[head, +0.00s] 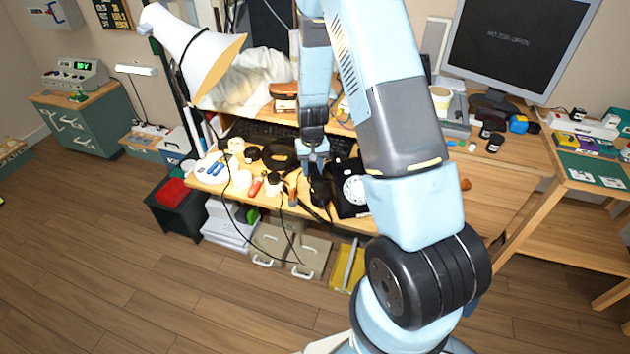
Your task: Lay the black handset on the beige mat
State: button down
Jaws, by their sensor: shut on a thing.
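My gripper (317,168) hangs at the end of my arm over the front part of the wooden desk. It is shut on the black handset (319,190), a dark shape just below the fingers. Its ends are hard to make out against other dark things. The black dial phone (352,190) with a pale round dial stands right beside it, partly hidden by my arm. I cannot make out the beige mat; my arm covers part of the desk.
Cups, rolls and small tools crowd the desk (480,195) left of my gripper, with a red-handled tool (255,188) near the edge. A black keyboard (262,130) lies behind. A white lamp (195,50) leans in at left. The desk right of my arm is mostly bare.

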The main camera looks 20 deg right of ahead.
jog(key=shift+f, duration=2.6)
jog(key=shift+f, duration=0.1)
jog(key=c, duration=0.7)
grip_release()
